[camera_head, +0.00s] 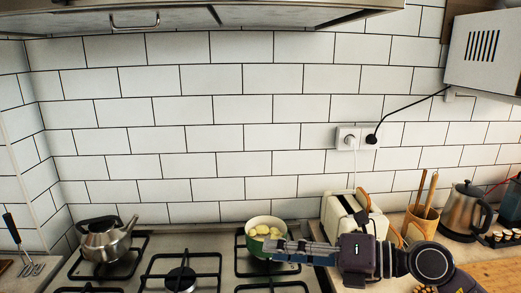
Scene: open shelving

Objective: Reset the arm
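My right gripper (272,249) reaches in from the lower right, its fingers pointing left. It overlaps the right and front of a green pot (256,264) with a pale inside in the picture. I cannot tell whether it touches the pot. The fingers are seen from the side, so their opening is unclear. Several pale yellow pieces (264,230) lie in the pot, which stands on the stove. My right arm hides part of the counter and the front of the toaster. My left gripper is not in view.
A gas stove (215,240) with black grates spans the front. A metal kettle (105,240) stands on its left. A white toaster (338,217), a utensil holder (421,222) and an electric kettle (462,209) stand at right. A range hood (200,17) hangs above.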

